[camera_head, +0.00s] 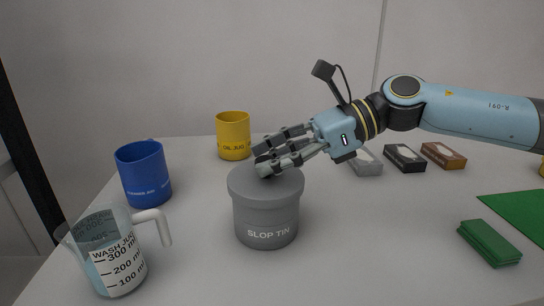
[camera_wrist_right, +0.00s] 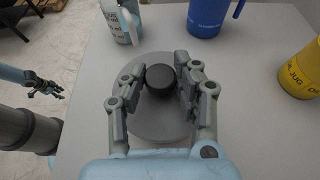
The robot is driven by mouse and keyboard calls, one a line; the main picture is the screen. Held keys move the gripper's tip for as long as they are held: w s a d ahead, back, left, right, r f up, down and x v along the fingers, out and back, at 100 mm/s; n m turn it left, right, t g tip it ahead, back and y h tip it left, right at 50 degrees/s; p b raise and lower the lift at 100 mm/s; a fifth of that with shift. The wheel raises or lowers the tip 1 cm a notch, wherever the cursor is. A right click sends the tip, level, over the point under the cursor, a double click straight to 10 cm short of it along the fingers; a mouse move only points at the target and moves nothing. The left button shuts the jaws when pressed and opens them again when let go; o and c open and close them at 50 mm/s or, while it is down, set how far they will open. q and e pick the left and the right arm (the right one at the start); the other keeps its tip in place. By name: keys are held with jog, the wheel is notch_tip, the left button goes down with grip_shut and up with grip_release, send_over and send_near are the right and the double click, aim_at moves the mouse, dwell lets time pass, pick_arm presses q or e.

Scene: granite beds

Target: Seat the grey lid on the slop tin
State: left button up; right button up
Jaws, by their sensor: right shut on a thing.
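The grey slop tin (camera_head: 266,218) stands upright on the table in the head view. The grey lid (camera_head: 243,184) lies level over its mouth, with no clear gap between them. My right gripper (camera_head: 262,160) is above the lid and shut on its knob, which the fingers hide in the head view. In the right wrist view, the black knob (camera_wrist_right: 160,80) is between the fingertips of that gripper (camera_wrist_right: 157,84), with the lid (camera_wrist_right: 150,122) below. My left gripper (camera_wrist_right: 45,88) shows small at the left there, away from the tin; its jaws are unclear.
A clear wash jug (camera_head: 118,262) stands front left of the tin. A blue jug (camera_head: 145,178) is behind it, and a yellow oil jug (camera_head: 233,137) is behind the tin. Several small blocks and a green mat (camera_head: 525,213) are at right.

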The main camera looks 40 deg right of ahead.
jog(key=shift+f, duration=0.2)
dwell(0.3)
jog(key=o, duration=1.1)
